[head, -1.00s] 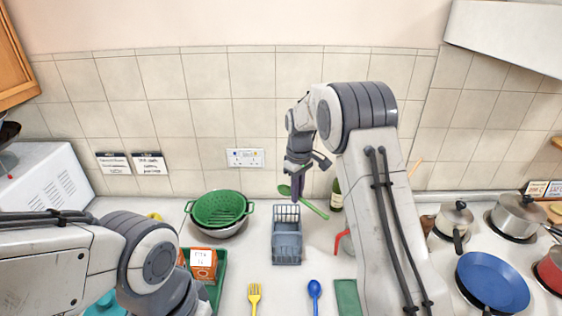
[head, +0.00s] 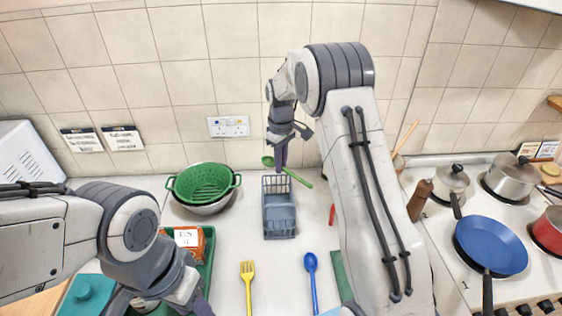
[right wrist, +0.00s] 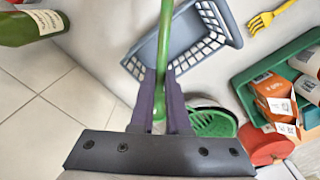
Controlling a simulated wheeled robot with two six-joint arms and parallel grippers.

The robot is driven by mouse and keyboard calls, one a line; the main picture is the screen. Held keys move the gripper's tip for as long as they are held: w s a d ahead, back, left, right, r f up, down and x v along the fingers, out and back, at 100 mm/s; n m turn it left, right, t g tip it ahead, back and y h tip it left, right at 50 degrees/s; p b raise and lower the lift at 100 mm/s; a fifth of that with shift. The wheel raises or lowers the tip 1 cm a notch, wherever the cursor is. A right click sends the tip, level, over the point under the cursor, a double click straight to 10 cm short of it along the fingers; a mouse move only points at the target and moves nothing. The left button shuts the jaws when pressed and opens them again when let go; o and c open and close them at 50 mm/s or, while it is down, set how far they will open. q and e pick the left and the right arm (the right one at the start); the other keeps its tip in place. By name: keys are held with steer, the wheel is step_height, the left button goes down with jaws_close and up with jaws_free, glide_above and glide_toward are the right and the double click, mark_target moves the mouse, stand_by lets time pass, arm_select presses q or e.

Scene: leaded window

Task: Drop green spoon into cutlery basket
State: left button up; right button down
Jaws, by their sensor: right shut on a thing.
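The green spoon (head: 302,180) is held in my right gripper (head: 281,163), with its bowl to the left and its handle slanting down to the right. In the right wrist view, the purple fingers of the right gripper (right wrist: 162,98) are shut on the green spoon (right wrist: 164,45). The grey cutlery basket (head: 279,220) stands on the counter just below and in front of the gripper in the head view. It also shows in the right wrist view as the cutlery basket (right wrist: 150,65), partly behind the spoon. I see no spoon inside it.
A yellow fork (head: 247,285) and a blue spoon (head: 311,275) lie in front of the basket. A green colander (head: 203,184) stands to its left, near a green tray (head: 207,262) with boxes. A bottle (right wrist: 30,27) shows in the wrist view. Pans stand on the right.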

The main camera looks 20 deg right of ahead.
steer(key=shift+f, duration=0.15)
steer(key=c, duration=0.8)
jaws_free()
steer(key=shift+r, duration=0.55)
step_height(320, 180, up, 9)
steer(key=shift+r+b, duration=0.2)
steer(key=shift+b, duration=1)
steer(key=shift+s+a, duration=0.1)
